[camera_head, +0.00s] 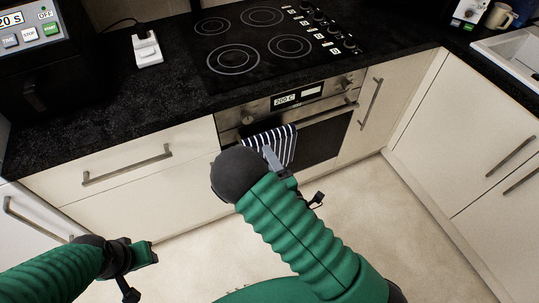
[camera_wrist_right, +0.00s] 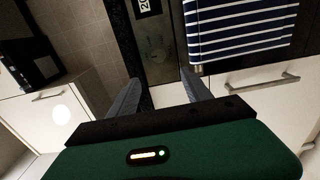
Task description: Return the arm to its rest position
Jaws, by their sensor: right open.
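My right arm (camera_head: 310,240) comes up from the bottom, bent at a dark grey joint. My right gripper (camera_head: 272,158) shows in part beyond that joint, in front of the striped towel (camera_head: 283,143). In the right wrist view my right gripper (camera_wrist_right: 160,84) has its two grey fingers spread apart, with nothing between them. The towel hangs above and to the right of the fingers there. My left arm (camera_head: 45,272) comes in from the lower left, and its end (camera_head: 143,253) is low before the cupboards. Its fingers cannot be made out.
An oven (camera_head: 325,130) stands under a black hob (camera_head: 265,40). Black worktop (camera_head: 110,115) runs over cream cupboards with bar handles (camera_head: 128,165). A microwave (camera_head: 35,40) is at upper left, a mug (camera_head: 499,15) and sink (camera_head: 515,48) at upper right. The floor (camera_head: 360,215) is clear.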

